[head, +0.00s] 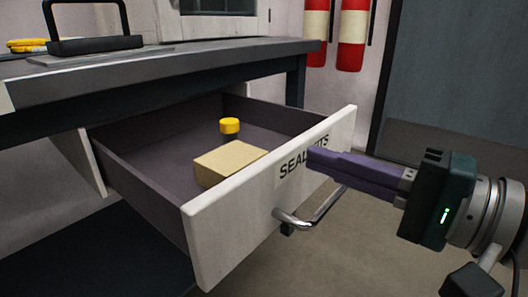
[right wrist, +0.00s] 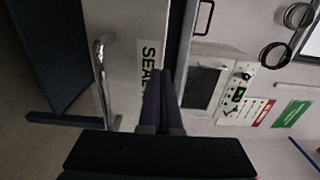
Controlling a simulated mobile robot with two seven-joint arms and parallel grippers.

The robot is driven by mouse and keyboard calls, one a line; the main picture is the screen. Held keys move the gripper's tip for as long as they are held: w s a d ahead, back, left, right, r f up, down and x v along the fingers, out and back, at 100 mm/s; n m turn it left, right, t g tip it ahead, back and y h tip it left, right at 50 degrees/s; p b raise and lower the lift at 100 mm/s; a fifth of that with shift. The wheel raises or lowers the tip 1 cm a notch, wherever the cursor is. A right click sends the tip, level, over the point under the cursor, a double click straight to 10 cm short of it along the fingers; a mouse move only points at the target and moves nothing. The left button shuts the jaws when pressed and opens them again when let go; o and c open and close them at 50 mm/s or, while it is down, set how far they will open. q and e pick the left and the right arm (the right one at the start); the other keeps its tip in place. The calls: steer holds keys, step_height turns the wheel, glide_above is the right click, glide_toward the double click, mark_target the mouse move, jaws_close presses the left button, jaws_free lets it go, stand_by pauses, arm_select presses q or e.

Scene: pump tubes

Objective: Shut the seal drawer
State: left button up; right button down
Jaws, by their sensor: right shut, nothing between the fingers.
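The seal drawer (head: 235,222) is pulled out from under the workbench, its white front facing right. Its label begins "SEAL" and is partly hidden behind my right gripper's fingers. A metal bar handle (head: 310,210) is on the front below the label; the handle also shows in the right wrist view (right wrist: 104,75). Inside the drawer are a tan box (head: 228,163) and a dark bottle with a yellow cap (head: 230,126). My right gripper (head: 312,160) is shut and empty, its purple fingertips at the drawer front over the label, above the handle. I cannot tell whether they touch it. My left gripper is out of view.
The bench top (head: 190,58) overhangs the drawer and carries a dark tray-like item with a handle (head: 95,45) and yellow items. Red and white cylinders (head: 352,35) hang on the back wall. A grey door panel (head: 460,80) stands behind my right arm. The floor right of the drawer is clear.

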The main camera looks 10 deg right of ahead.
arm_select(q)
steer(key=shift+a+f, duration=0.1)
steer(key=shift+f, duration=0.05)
arm_select(e)
steer(key=shift+x, duration=0.8)
steer(key=shift+a, duration=0.1)
